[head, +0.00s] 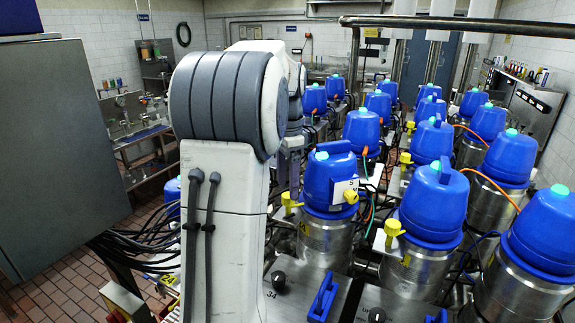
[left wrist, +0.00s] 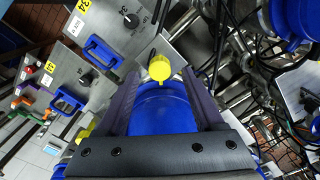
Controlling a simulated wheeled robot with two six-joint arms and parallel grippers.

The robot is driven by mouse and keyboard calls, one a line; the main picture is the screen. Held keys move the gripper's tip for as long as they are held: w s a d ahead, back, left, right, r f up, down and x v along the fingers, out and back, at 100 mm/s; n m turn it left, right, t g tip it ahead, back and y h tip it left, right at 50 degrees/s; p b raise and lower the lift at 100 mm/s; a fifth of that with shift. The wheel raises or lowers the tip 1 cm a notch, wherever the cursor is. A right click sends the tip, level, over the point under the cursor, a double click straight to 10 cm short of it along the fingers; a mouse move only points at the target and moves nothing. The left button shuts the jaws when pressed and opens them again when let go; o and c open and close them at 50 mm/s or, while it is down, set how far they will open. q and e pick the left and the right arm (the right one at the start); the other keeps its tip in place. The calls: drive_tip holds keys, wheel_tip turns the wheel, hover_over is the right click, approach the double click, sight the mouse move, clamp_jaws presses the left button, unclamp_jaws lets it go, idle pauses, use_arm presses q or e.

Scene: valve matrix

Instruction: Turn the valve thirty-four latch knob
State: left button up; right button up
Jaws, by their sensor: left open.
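A blue-capped valve (head: 322,180) with a steel body stands just right of my left arm in the head view. A yellow knob (head: 350,197) sits on its side by a white plate; the valve's number is too small to read. In the left wrist view, a yellow knob (left wrist: 160,68) stands out from a blue cap (left wrist: 160,108), between and near the fingertips. My left gripper (left wrist: 161,80) is open, its fingers on either side of the cap; I cannot tell whether they touch. In the head view the left gripper (head: 290,180) is partly hidden by my arm. The right gripper is not in view.
Several blue-capped valves (head: 432,200) stand in rows to the right. Metal panels with a black knob (head: 278,281) and a blue handle (head: 324,297) lie in front. A grey cabinet (head: 60,150) is at left; cables hang nearby.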

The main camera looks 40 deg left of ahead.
sight(288, 195)
use_arm(q)
wheel_tip(288, 195, up, 8)
drive_tip(key=shift+r, duration=0.15)
idle(0.6)
